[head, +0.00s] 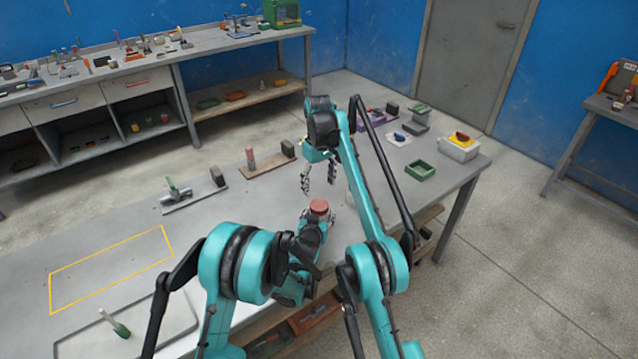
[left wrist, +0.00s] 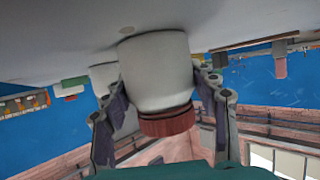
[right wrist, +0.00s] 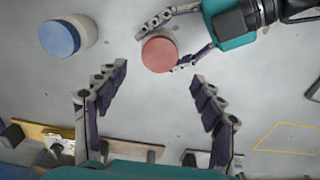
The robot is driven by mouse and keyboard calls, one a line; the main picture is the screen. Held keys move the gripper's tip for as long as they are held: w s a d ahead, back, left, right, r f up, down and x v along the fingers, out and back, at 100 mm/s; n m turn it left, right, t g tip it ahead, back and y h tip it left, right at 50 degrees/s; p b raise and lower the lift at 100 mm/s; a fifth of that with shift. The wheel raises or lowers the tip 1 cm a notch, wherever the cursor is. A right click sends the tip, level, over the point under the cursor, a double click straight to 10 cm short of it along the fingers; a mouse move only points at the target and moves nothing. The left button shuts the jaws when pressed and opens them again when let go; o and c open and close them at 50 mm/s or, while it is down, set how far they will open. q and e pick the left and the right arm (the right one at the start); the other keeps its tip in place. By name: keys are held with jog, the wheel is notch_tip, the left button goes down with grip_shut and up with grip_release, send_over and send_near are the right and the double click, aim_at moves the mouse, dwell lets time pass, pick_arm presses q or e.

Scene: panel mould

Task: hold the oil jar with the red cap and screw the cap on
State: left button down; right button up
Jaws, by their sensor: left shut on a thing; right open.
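The oil jar (left wrist: 157,68) is a white cylinder with a red cap (left wrist: 167,121) on its mouth; I cannot tell how tightly the cap sits. My left gripper (left wrist: 160,95) is shut around the jar's sides. In the head view the red cap (head: 319,205) faces up at the near side of the table, and the jar's body is mostly hidden. My right gripper (head: 318,186) is open and empty above the cap, fingers pointing down. In the right wrist view the red cap (right wrist: 160,54) shows ahead of the open right fingers (right wrist: 160,75), slightly beyond their tips.
A white jar with a blue cap (right wrist: 62,39) stands nearby on the table. A green tray (head: 421,170) and a white box with a yellow top (head: 459,147) are to the right. Wooden stands (head: 268,161) lie at the back. A yellow outline (head: 112,268) marks clear table at left.

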aim_at(319, 204)
jog(key=shift+f, duration=0.1)
jog(key=shift+f, duration=3.9)
jog(key=c, duration=1.2)
jog(key=o, duration=1.4)
jog(key=shift+c, duration=0.2)
